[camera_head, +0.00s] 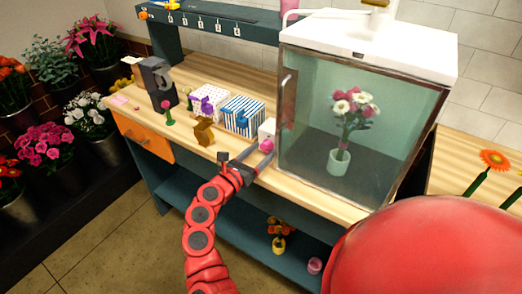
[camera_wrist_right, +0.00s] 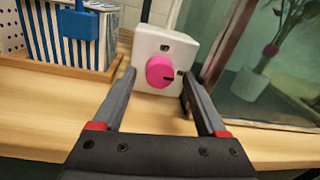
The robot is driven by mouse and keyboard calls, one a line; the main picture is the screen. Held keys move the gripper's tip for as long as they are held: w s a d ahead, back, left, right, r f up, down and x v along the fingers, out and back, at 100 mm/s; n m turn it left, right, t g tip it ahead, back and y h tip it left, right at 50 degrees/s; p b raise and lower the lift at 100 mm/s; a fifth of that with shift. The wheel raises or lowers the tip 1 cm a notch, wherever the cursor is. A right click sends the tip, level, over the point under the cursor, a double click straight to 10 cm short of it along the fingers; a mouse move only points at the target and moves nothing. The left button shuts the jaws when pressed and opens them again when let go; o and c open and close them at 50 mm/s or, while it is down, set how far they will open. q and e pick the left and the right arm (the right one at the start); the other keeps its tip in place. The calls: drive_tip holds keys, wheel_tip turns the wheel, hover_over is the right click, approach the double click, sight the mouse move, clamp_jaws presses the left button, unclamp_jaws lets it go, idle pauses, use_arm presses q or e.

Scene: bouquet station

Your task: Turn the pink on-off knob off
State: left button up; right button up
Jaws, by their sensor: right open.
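The pink knob (camera_head: 266,145) sits on the front of a small white box (camera_head: 269,127) on the wooden counter, just left of the glass case. In the right wrist view the knob (camera_wrist_right: 160,71) has a dark pointer line toward the right. Small dark marks show on the box's face (camera_wrist_right: 150,45) above the knob and right of it. My right gripper (camera_head: 258,155) is open and empty, in front of the box. In the right wrist view its fingers (camera_wrist_right: 158,92) lie left and right of the knob, with gaps on both sides. My left gripper is not in view.
The glass case (camera_head: 310,130) with a potted bouquet (camera_head: 339,161) stands close right of the box. A blue-striped box (camera_head: 243,115) with a blue padlock-like piece and a brown figure (camera_head: 204,131) stand left. Bare counter (camera_wrist_right: 60,105) shows in front.

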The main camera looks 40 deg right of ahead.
clamp_jaws()
idle(0.4)
